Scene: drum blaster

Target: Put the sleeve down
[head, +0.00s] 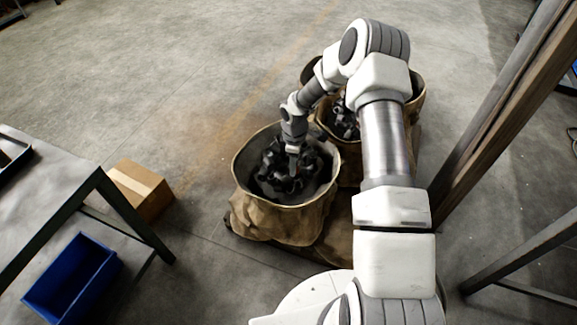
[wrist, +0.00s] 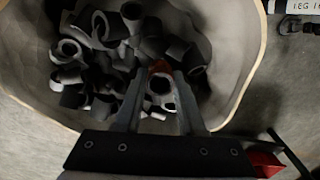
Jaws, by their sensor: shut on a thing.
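My gripper (wrist: 158,72) is shut on a grey, ring-like sleeve (wrist: 165,98) that shows between its fingers in the wrist view. A small orange-red patch shows at the sleeve's far end. In the head view my gripper (head: 294,163) points down inside the mouth of the front tan sack (head: 290,222). The sack's rim (wrist: 235,100) curves around the gripper in the wrist view. Many dark short tubes (wrist: 72,50) lie in a loose heap in the sack, below and beside the fingers. I cannot tell whether the held sleeve touches them.
Another sack (head: 416,88) with dark parts stands behind, partly hidden by my arm. A cardboard box (head: 140,188) and a blue bin (head: 72,278) are at left by a table (head: 50,190). A brown post (head: 500,115) stands at right. A red object (wrist: 264,163) lies outside the sack.

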